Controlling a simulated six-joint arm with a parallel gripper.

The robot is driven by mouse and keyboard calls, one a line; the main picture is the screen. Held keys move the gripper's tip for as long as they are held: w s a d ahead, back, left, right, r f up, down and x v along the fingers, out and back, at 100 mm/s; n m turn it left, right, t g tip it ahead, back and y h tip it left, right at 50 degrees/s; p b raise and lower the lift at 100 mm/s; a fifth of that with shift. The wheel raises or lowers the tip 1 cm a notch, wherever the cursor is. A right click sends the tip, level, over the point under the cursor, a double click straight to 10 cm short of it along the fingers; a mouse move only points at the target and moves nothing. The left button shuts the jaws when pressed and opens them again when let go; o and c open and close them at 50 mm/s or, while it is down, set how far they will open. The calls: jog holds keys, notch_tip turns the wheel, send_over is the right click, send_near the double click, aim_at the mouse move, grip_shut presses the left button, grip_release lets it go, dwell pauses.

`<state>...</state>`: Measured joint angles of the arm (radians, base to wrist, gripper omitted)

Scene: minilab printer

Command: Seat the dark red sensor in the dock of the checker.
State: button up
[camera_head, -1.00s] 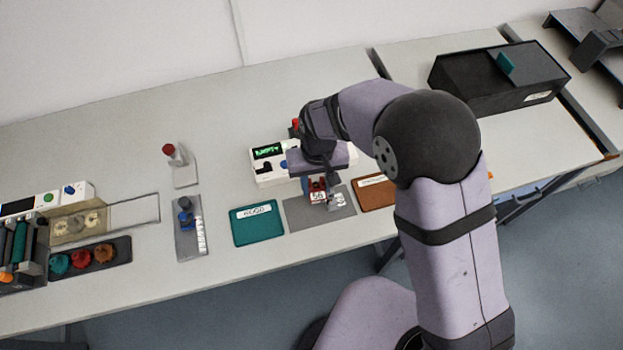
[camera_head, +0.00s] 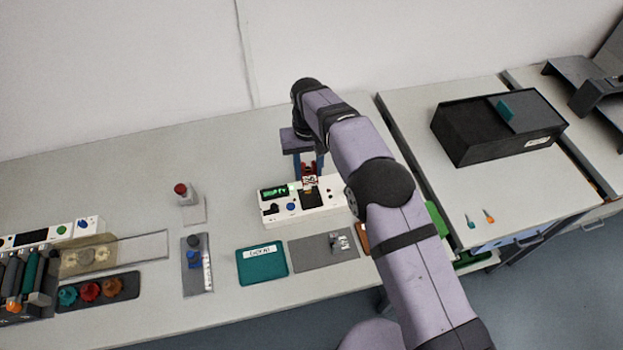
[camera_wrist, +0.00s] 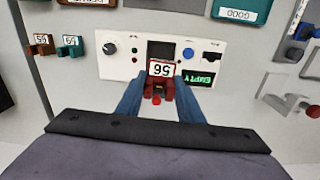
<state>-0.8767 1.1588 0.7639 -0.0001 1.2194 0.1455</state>
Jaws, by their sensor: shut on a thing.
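The dark red sensor (camera_wrist: 160,87) with its white number label is held between the two blue fingers of my gripper (camera_wrist: 159,92), which is shut on it. In the head view the sensor (camera_head: 309,169) hangs upright from my gripper (camera_head: 308,163) at the back edge of the white checker (camera_head: 335,209). The checker's dark square dock (camera_wrist: 160,48) shows in the wrist view, with the label overlapping its edge. The dock (camera_head: 312,200) appears empty, just in front of the sensor. The checker's green display (camera_wrist: 199,78) reads EMPTY.
A teal tray (camera_head: 262,265) and a grey mat (camera_head: 310,252) with a small grey fixture lie in front of the checker. A brown tray (camera_head: 362,239) is partly hidden by my arm. A red-knobbed device (camera_head: 187,194) stands left.

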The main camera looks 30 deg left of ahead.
aim_at(310, 177)
jog(key=shift+r, duration=0.35)
jog(key=shift+s+d, duration=0.3)
jog(key=shift+d, duration=0.05)
jog(key=shift+f+n, duration=0.1)
jog(key=shift+n, duration=0.2)
jog(key=shift+f, duration=0.1)
jog(key=shift+f+b, duration=1.85)
jog(key=shift+f, duration=0.8)
jog(key=shift+f, duration=0.15)
jog(key=shift+f+b, duration=0.7)
jog(key=shift+f, duration=0.35)
jog(key=shift+f, duration=0.25)
jog(key=shift+f+b, duration=0.5)
jog(key=shift+f, duration=0.1)
